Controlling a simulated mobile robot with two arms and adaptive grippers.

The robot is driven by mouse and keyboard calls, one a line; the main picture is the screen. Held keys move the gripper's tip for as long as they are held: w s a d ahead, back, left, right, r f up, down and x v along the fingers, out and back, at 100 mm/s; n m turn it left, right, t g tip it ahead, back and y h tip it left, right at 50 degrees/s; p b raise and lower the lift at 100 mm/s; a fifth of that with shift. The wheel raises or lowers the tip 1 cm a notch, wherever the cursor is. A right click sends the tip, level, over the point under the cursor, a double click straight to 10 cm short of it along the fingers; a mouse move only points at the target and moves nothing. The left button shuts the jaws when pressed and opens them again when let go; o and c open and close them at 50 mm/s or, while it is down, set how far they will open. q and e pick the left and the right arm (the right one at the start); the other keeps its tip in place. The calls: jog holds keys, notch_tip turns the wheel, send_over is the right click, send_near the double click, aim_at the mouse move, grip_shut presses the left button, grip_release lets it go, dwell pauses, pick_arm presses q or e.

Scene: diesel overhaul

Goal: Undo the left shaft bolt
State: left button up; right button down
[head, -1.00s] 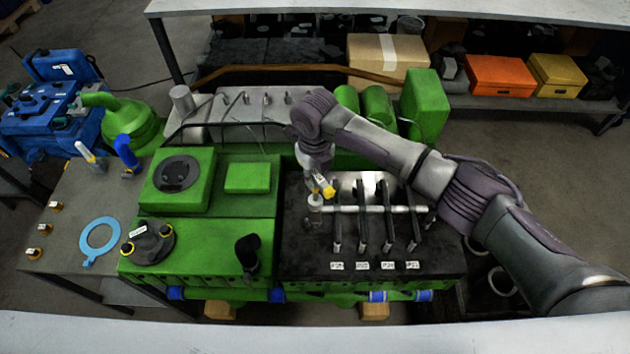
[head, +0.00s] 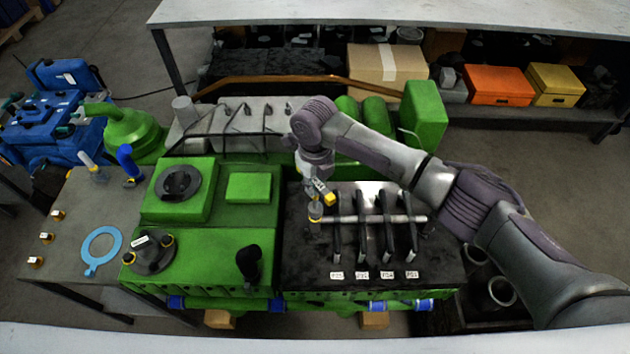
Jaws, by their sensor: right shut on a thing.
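The rocker shaft (head: 374,218) is a pale rod running left to right across several dark rocker arms on the black cylinder head. My right gripper (head: 319,192) points down over the shaft's left end. It is shut on a small piece with a yellow part and a white label. Below it, a pale round piece (head: 315,211) stands at the shaft's left end, where the left shaft bolt sits. The fingers and wrist hide much of the bolt, and I cannot tell whether it is loose. My left gripper is not in view.
The green engine (head: 205,258) fills the middle. On the grey table (head: 65,265) at left are a blue ring (head: 101,245), several yellow-marked bolts (head: 47,238) and a blue-handled tool (head: 129,161). A shelf (head: 480,112) with boxes stands behind.

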jog(key=m+p, duration=0.3)
jog(key=m, duration=0.4)
jog(key=shift+r, duration=0.2)
jog(key=shift+s+m+p, duration=0.1)
jog(key=shift+m+p, duration=0.3)
jog(key=shift+m, duration=0.2)
jog(key=m, duration=0.4)
jog(key=shift+f, duration=0.2)
jog(key=m, duration=0.4)
jog(key=shift+m, duration=0.3)
jog(key=m, duration=0.5)
jog(key=shift+m, duration=0.3)
jog(key=m, duration=0.4)
jog(key=shift+m, duration=0.3)
jog(key=m, duration=0.4)
jog(key=shift+d, duration=0.1)
